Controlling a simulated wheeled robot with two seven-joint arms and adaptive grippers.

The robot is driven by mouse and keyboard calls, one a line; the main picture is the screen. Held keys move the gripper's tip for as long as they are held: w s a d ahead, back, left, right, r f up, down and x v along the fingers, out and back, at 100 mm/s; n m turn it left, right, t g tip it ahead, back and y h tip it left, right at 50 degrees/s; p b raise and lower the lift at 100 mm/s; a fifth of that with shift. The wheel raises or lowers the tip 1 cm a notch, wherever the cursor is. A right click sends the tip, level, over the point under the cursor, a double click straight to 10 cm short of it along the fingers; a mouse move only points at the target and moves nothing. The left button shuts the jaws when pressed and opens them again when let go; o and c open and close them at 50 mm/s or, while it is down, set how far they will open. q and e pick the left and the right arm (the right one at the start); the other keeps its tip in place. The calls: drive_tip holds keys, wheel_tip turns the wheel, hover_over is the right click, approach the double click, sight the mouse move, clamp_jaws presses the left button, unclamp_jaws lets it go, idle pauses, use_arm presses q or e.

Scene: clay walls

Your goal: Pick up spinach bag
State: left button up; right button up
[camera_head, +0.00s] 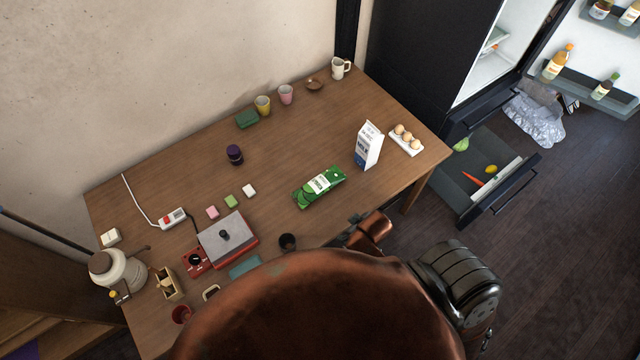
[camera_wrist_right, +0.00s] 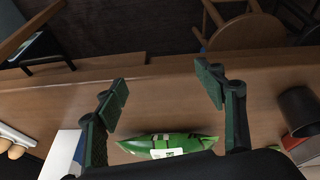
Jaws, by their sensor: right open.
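The spinach bag (camera_head: 320,187) is a green bag with a white label, lying flat on the wooden table (camera_head: 290,150), right of centre in the head view. It also shows in the right wrist view (camera_wrist_right: 165,144), low in the frame, partly cut off by the gripper body. My right gripper (camera_wrist_right: 162,92) is open and empty; its two dark green fingers are spread wide, with the bag below and between them in that picture. No contact with the bag shows. The right gripper is largely hidden in the head view, and my left gripper is not seen.
A milk carton (camera_head: 368,146) and an egg tray (camera_head: 405,140) stand right of the bag. A dark cup (camera_head: 288,242) stands near the front edge. A red-based appliance (camera_head: 228,240) is to the left. An open fridge drawer (camera_head: 490,180) is at right.

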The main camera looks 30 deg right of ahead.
drive_tip(key=w+a+r+n, duration=0.1)
drive_tip(key=w, duration=0.1)
drive_tip(key=w+a+r+n+t, duration=0.1)
drive_tip(key=w+a+r+n, duration=0.1)
drive_tip(key=w, duration=0.1)
drive_tip(key=w+a+r+n+y, duration=0.1)
drive_tip(key=w+a, duration=0.1)
drive_tip(key=w, duration=0.1)
drive_tip(key=shift+r+n+t, duration=0.3)
drive_tip(key=shift+r, duration=0.05)
drive_tip(key=w+a+r+n+y, duration=0.1)
drive_tip(key=w+a+r+n, duration=0.1)
drive_tip(key=w+a+n, duration=0.3)
drive_tip(key=n+p, duration=0.1)
drive_tip(key=n, duration=0.6)
approach(323, 185)
drive_tip(key=a+x, duration=0.1)
drive_tip(key=x, duration=0.2)
drive_tip(key=shift+h, duration=0.4)
drive_tip(key=x, duration=0.7)
drive_tip(key=shift+w+d+f, duration=0.25)
drive_tip(key=shift+c, duration=0.6)
drive_tip(key=c, duration=1.3)
